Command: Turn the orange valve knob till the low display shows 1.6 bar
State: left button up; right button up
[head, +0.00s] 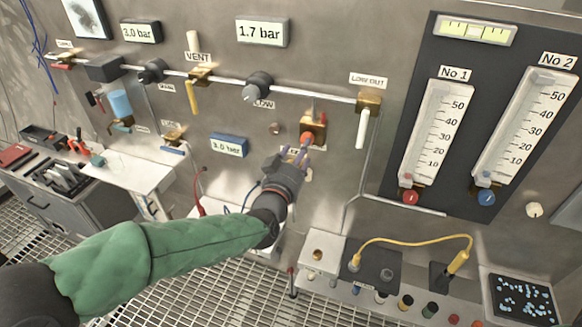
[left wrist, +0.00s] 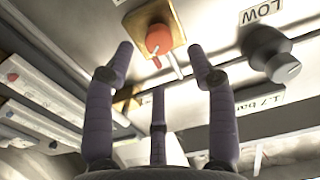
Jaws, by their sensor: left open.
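The orange valve knob (head: 307,139) sits on a brass block (head: 314,124) on the steel wall, right of centre. It also shows in the left wrist view (left wrist: 158,38), with a pale pin beside it. My left gripper (head: 296,154) is open, its fingers pointing at the knob from just below it. In the left wrist view my left gripper (left wrist: 159,62) has fingers spread on both sides and a third below; I see no clear contact with the knob. A display (head: 262,32) above the LOW label reads 1.7 bar. My right gripper is not in view.
A black-and-grey knob (head: 258,86) by the LOW label and a brass valve with a white handle (head: 362,127) flank the knob. Other displays (head: 142,31) (head: 229,146) hang left. A gauge panel (head: 436,180) stands right. A yellow cable (head: 415,239) loops over the lower bench.

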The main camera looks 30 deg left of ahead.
pick_arm(q)
jog(key=shift+v, duration=2.85)
jog(key=w+d+f+g+h, duration=0.1)
jog(key=d+f+g+h, duration=0.15)
jog(key=f, duration=0.65)
jog(key=w+d+f+m+g+h, duration=0.1)
jog(key=d+f+g, duration=0.2)
jog(key=f, duration=0.6)
jog(key=w+d+f+g+h, duration=0.2)
jog(key=d+f, duration=0.1)
jog(key=f, duration=0.7)
jog(key=s+d+f+g+h, duration=0.1)
jog(key=s+d+f+g, duration=0.3)
jog(key=s+f, duration=0.5)
jog(key=s+d+f+g+h, duration=0.2)
jog(key=s+d+f+g, duration=0.3)
jog(key=f, duration=1)
jog(key=s+d, duration=0.2)
jog(key=s, duration=0.2)
jog(key=shift+d+f, duration=0.2)
jog(key=shift+d, duration=0.15)
jog(key=shift+g, duration=0.25)
